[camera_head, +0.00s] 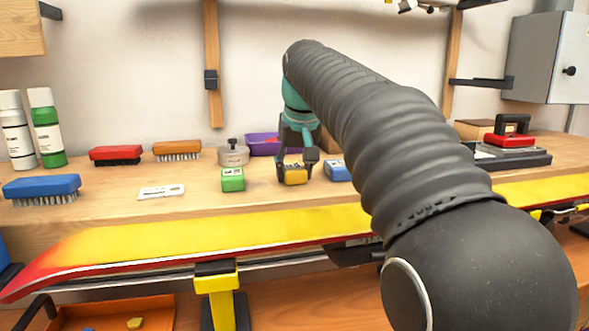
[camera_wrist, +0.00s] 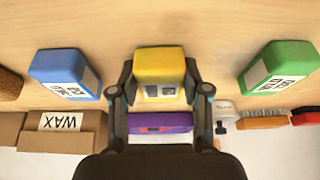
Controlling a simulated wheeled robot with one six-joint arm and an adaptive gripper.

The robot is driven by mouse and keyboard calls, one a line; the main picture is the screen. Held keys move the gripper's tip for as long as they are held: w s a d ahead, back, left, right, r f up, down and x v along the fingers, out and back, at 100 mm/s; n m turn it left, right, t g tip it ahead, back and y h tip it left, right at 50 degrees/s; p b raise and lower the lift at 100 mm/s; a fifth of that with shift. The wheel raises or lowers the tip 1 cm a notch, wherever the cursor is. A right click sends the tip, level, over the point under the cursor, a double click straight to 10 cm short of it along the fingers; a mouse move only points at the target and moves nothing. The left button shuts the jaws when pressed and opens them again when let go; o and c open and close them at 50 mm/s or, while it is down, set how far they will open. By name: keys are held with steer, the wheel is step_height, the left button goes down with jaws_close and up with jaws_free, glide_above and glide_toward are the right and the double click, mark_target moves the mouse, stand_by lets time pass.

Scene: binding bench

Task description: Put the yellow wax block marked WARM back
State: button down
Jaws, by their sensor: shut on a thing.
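The yellow wax block (camera_head: 294,177) is between the fingers of my gripper (camera_head: 296,165), in the gap between a green block (camera_head: 233,180) and a blue block (camera_head: 337,171). In the wrist view my gripper (camera_wrist: 160,88) is shut on the yellow block (camera_wrist: 160,63), one finger on each side. The yellow block has a dark and white label, too small to read. It is at or just above the bench; I cannot tell whether it touches. The wrist view also shows the blue block (camera_wrist: 62,70) at left and the green block (camera_wrist: 280,66) at right.
A cardboard box labelled WAX (camera_wrist: 62,122) and a purple container (camera_wrist: 160,122) stand behind the blocks. A lidded pot (camera_head: 233,155), brushes (camera_head: 177,149) and a white card (camera_head: 162,192) are to the left. A yellow ski (camera_head: 200,235) lies along the front edge.

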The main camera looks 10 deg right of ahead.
steer(key=c, duration=0.5)
jaws_free()
steer(key=shift+f, duration=0.1)
steer(key=shift+c, duration=0.2)
steer(key=v, duration=1.2)
